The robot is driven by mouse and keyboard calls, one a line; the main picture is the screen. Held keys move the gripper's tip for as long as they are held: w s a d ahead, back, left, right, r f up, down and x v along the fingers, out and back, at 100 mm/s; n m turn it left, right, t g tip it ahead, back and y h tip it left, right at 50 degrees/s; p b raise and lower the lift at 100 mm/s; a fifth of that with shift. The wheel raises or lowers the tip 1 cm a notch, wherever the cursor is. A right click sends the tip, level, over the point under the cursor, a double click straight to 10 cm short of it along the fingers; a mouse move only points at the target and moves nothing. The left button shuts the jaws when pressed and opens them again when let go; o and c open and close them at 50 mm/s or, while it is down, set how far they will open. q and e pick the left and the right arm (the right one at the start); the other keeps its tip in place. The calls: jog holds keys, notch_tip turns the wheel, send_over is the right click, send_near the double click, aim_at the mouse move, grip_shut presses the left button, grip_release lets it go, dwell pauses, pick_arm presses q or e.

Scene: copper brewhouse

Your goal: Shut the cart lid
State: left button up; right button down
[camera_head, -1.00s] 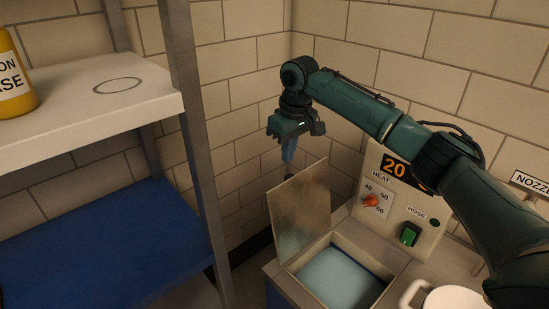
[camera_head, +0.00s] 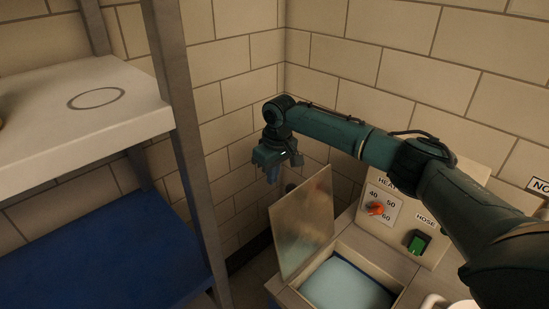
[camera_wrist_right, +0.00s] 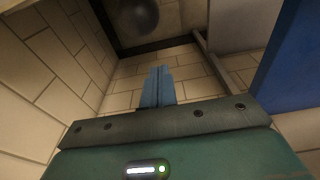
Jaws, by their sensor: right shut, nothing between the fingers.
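The cart lid (camera_head: 302,224) is a thin metal plate in the head view. It stands open, nearly upright, along the left edge of the cart's opening. The cart (camera_head: 378,262) has a pale rim around a square opening with a light blue inside. My right gripper (camera_head: 272,176) is shut and empty, pointing down beside the lid's upper left corner, on the side away from the opening. No contact with the lid can be made out. In the right wrist view its blue fingers (camera_wrist_right: 158,84) are together; the lid does not show there. My left gripper is not in view.
A control panel with an orange knob (camera_head: 376,208) and a green switch (camera_head: 419,243) stands behind the opening. A shelf rack with a white top (camera_head: 60,130) and blue lower shelf (camera_head: 100,250) is at the left. Tiled walls (camera_head: 420,70) close in the corner behind.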

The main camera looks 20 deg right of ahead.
jog(key=s, duration=0.1)
jog(key=s+d, duration=0.1)
jog(key=s+r, duration=0.1)
jog(key=shift+s+d+r+p, duration=0.1)
jog(key=shift+s+d+p, duration=0.05)
jog(key=shift+s+p, duration=0.2)
